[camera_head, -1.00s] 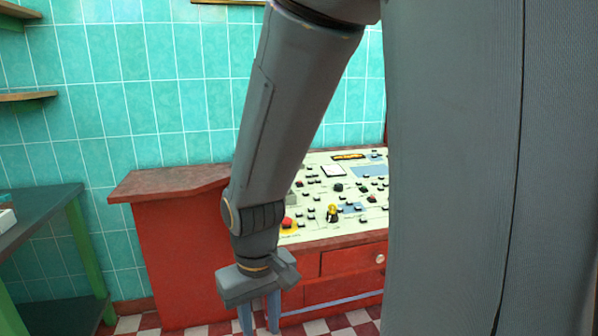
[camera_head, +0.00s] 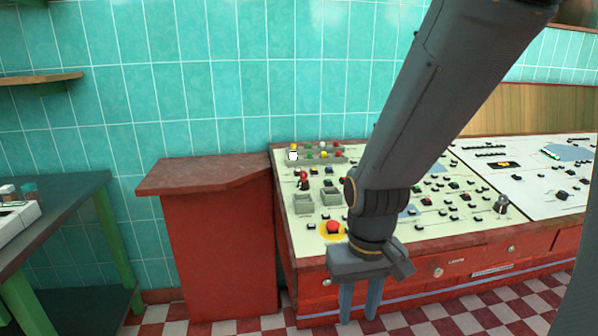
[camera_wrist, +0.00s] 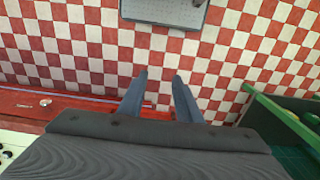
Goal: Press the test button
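The control panel (camera_head: 440,215) has a cream, sloping top with many small black buttons and switches. A red mushroom button (camera_head: 333,227) on a yellow disc sits near its front left edge. A raised grey box (camera_head: 313,155) with several small coloured buttons stands at the back left. I cannot read a label that marks the test button. My gripper (camera_head: 360,303) hangs fingers down in front of the panel, below its top. It also shows in the wrist view (camera_wrist: 160,78), its two fingers apart with nothing between them. My arm hides part of the panel.
A red cabinet (camera_head: 215,240) adjoins the panel on the left. A dark green table (camera_head: 60,205) stands at far left. Red drawers (camera_head: 490,252) with knobs lie under the panel.

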